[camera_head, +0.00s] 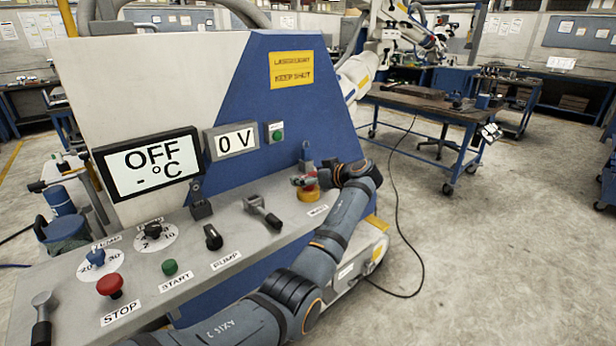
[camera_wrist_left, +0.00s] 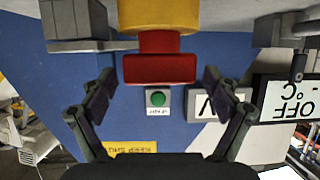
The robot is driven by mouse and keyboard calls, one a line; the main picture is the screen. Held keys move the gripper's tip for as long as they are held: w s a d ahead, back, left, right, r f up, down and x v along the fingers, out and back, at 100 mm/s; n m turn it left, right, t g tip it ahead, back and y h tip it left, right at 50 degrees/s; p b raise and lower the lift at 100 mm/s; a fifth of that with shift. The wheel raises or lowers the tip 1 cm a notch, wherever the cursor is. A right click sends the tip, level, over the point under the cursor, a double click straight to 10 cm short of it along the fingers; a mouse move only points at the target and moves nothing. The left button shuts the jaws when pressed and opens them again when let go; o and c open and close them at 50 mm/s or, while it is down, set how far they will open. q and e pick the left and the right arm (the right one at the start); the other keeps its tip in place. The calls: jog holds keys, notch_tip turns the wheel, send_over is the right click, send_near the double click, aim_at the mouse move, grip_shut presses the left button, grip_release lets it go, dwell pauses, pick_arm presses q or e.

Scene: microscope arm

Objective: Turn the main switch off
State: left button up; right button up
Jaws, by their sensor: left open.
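The main switch has a red handle (camera_wrist_left: 160,69) on a yellow base (camera_wrist_left: 158,16). In the head view its yellow base (camera_head: 308,194) sits at the right end of the grey console, above a small label. My left gripper (camera_wrist_left: 158,75) is open, with one finger on each side of the red handle and visible gaps between. In the head view my left gripper (camera_head: 306,172) is at the switch and partly covers it. The large display (camera_head: 152,163) reads OFF and a dash before °C. The smaller display (camera_head: 234,141) reads 0 V. My right gripper is not in view.
A green lamp or button (camera_head: 277,134) is on the blue panel behind the switch. A grey lever (camera_head: 265,212) stands left of the switch. A red stop button (camera_head: 110,285), a green start button (camera_head: 170,267) and dials fill the console's left. A workbench (camera_head: 440,103) stands behind.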

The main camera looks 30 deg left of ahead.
pick_arm(q)
jog(key=v, duration=1.1)
jog(key=shift+d, duration=0.4)
jog(key=shift+s, duration=0.1)
